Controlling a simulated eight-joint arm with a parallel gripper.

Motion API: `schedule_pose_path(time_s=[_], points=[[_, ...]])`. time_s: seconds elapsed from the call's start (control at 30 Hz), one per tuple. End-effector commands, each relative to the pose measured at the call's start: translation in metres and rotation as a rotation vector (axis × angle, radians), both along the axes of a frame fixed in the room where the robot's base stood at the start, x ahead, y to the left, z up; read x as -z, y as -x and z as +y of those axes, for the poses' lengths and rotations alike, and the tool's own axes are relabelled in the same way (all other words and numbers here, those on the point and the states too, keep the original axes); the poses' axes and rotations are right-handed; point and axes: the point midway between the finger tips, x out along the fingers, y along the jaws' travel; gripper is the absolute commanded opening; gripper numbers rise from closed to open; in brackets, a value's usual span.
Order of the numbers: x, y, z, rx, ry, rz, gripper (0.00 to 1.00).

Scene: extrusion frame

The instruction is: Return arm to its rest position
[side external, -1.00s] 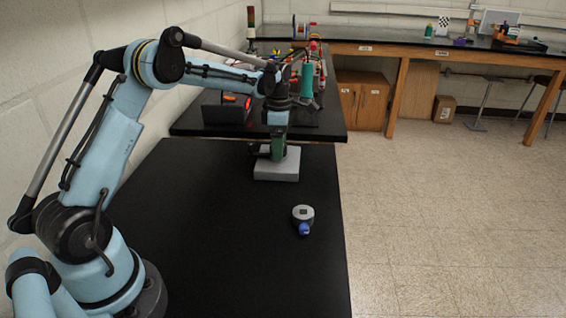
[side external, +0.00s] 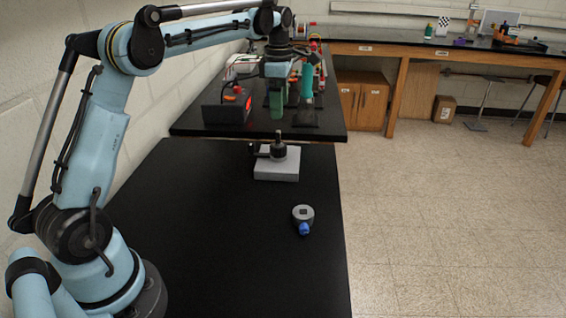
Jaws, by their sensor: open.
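My arm is raised over the black table (side external: 230,240), with its elbow high at the left and its wrist at the top middle. My gripper (side external: 277,114) points down, open, with green fingers. In the picture it hangs above a grey block (side external: 277,168) with a dark knobbed fitting (side external: 278,148) on top, and a gap shows between them. No extrusion frame can be made out clearly.
A grey round part with a blue end (side external: 303,219) lies on the table near its right edge. A dark box with a red display (side external: 227,108) and upright green tools (side external: 306,85) stand on the bench behind. The table's front is clear.

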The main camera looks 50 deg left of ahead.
Motion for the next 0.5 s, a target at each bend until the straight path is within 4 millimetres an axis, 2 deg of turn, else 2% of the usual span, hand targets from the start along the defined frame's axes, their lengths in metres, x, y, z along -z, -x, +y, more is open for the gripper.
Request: schedule_pose_path(time_s=[0.3,0.5], points=[[-0.028,0.04,-0.052,0.584,-0.089,-0.134,0.8],[-0.032,0.077,-0.085,0.989,-0.188,-0.213,0.8]])
